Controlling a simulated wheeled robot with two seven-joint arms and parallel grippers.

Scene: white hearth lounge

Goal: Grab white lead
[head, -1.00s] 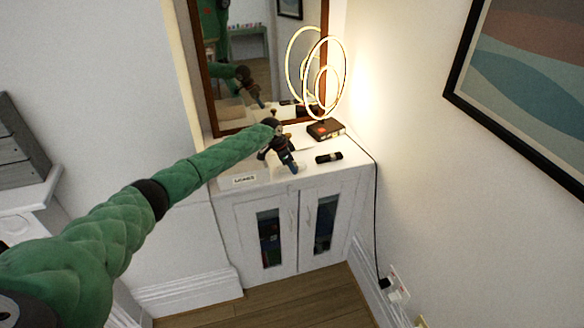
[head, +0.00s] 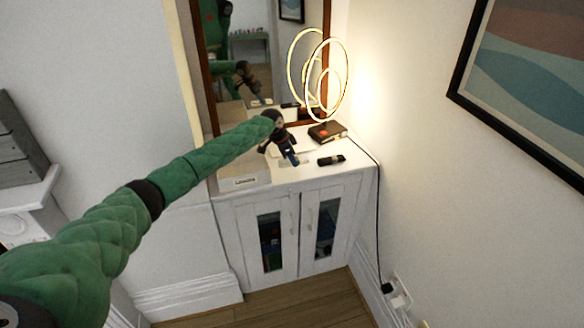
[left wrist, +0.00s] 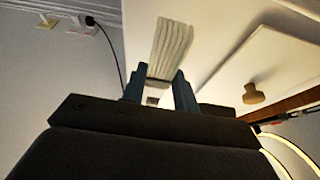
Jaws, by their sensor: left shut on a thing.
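My left gripper (head: 291,159) is over the top of the white cabinet, its blue fingers pointing down. In the left wrist view, the gripper (left wrist: 160,88) is shut on the white lead (left wrist: 171,46), a pale, ribbed bundle that sticks out beyond the fingertips. The part of the lead between the fingers is mostly hidden. In the head view the lead is too small and pale against the white top to make out clearly. My right gripper is not in view.
A pale bin with a label (head: 245,182) stands at the cabinet's left front. A black object (head: 331,159) lies right of my gripper. A lit ring lamp (head: 342,80) stands on a dark base (head: 327,132) behind. A mirror (head: 270,60) backs the cabinet; a black cord (head: 378,215) hangs at right.

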